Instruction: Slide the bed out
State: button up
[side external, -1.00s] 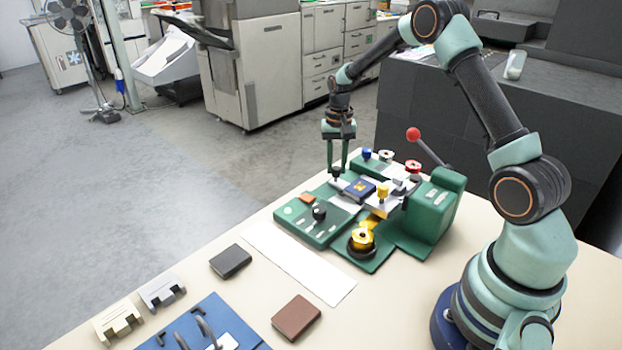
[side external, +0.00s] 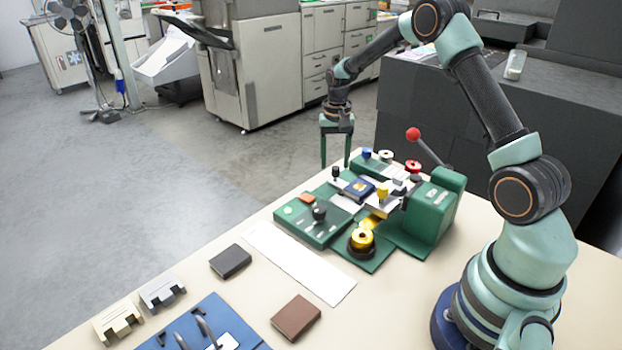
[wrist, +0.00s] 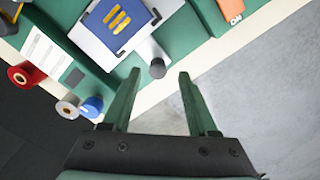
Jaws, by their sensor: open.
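The bed (side external: 345,183) is a pale grey plate on the green press (side external: 437,208), carrying a blue book-like piece (side external: 361,189) with gold marks. In the wrist view the bed (wrist: 92,22) shows at the top, with a pale tongue ending in a dark round knob (wrist: 157,68). The knob (side external: 336,173) stands at the bed's far-left end in the side view. My gripper (side external: 335,166) is open and empty near this knob. In the wrist view my gripper's (wrist: 160,73) fingers appear either side of the knob, without visible contact. Their exact height relative to it is unclear.
A red-ball lever (side external: 413,134) rises behind the press. Colored spools, including a red one (side external: 413,166), stand along its back. A green control panel (side external: 309,222) sits in front. A white strip (side external: 298,262), dark block (side external: 231,261) and brown block (side external: 297,318) lie nearer on the table.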

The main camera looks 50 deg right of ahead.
notch_tip(320, 180, up, 11)
dwell(0.3)
jog(key=s+a+r+n+t, duration=0.3)
jog(key=s+a+r+n, duration=0.1)
jog(key=s+a+r, duration=0.4)
jog(key=s+a+n+t, duration=0.2)
jog(key=s+a+n, duration=0.3)
jog(key=s+a, duration=0.4)
jog(key=shift+s+t, duration=0.3)
jog(key=shift+s, duration=0.3)
